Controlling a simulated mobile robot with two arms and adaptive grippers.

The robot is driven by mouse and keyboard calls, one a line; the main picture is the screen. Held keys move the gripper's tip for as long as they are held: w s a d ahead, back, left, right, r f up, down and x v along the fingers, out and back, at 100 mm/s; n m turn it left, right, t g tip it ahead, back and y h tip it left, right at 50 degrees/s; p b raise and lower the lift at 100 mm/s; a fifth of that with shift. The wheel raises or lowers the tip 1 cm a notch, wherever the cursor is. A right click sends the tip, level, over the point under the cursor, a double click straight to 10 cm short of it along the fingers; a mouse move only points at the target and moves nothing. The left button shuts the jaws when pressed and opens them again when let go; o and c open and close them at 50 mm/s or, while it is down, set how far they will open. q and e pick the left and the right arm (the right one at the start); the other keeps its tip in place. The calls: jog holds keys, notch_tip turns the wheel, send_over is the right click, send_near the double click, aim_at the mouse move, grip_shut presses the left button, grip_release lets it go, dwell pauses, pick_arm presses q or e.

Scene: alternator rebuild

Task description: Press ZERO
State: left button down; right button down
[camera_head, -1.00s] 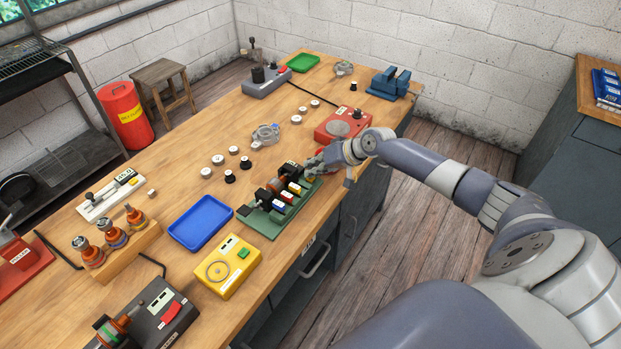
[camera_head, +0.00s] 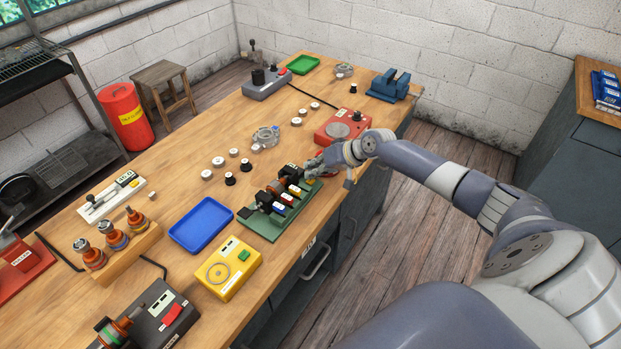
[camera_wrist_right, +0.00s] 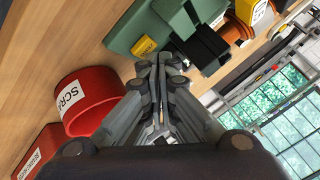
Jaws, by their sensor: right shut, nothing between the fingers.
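My right gripper (camera_head: 314,166) is shut and empty, held low over the right end of the green fixture (camera_head: 257,228). In the right wrist view its fingertips (camera_wrist_right: 160,60) are together close to a small yellow block or button (camera_wrist_right: 144,46) on the green fixture (camera_wrist_right: 130,25); its marking is too small to read, and I cannot tell whether they touch. No ZERO lettering is legible anywhere. A yellow meter (camera_head: 226,268) with a green button (camera_head: 244,255) stands at the front. My left gripper is out of view.
A red cylinder labelled SCRA… (camera_wrist_right: 88,102) stands beside the gripper in the wrist view. A blue tray (camera_head: 201,223), a red device (camera_head: 342,126) and several small round parts lie around the fixture. Bare tabletop shows between the blue tray and the round parts.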

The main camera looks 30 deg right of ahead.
jog(key=shift+r, duration=0.4)
notch_tip(320, 180, up, 5)
jog(key=p, duration=0.4)
jog(key=shift+p, duration=0.35)
jog(key=shift+f, duration=0.1)
dwell(0.5)
